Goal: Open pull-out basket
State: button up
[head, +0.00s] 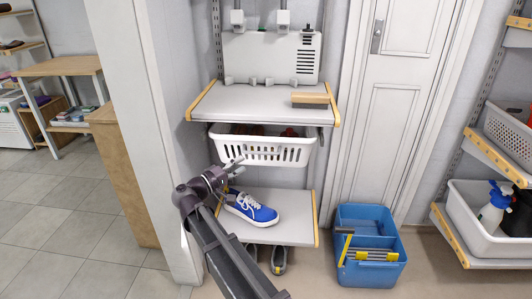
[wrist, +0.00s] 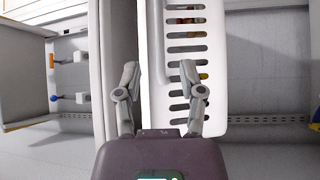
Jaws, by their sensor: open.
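The pull-out basket (head: 262,151) is white plastic with slotted sides and hangs just under the upper shelf. Its front rim and slots also fill the middle of the wrist view (wrist: 236,70). My gripper (head: 236,166) is in front of the basket's left part in the head view. In the wrist view my gripper (wrist: 159,76) is open, with one finger over the shelf-edge side and the other over the slots. The rim strip lies between the fingers. Whether either finger touches the basket is unclear. Reddish items inside the basket are mostly hidden.
The upper shelf (head: 245,104) with a wooden-topped brush (head: 311,99) is above the basket. A lower shelf (head: 282,232) holds a blue sneaker (head: 250,208). A blue caddy (head: 367,246) stands on the floor at right. A white post (head: 142,120) is close on the left.

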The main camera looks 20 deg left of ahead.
aim_at(263, 153)
jog(key=p+x, duration=0.1)
jog(key=x, duration=0.8)
jog(key=shift+r, duration=0.1)
grip_shut()
jog(key=shift+s+d, duration=0.1)
jog(key=shift+d, duration=0.3)
jog(key=shift+a, duration=0.1)
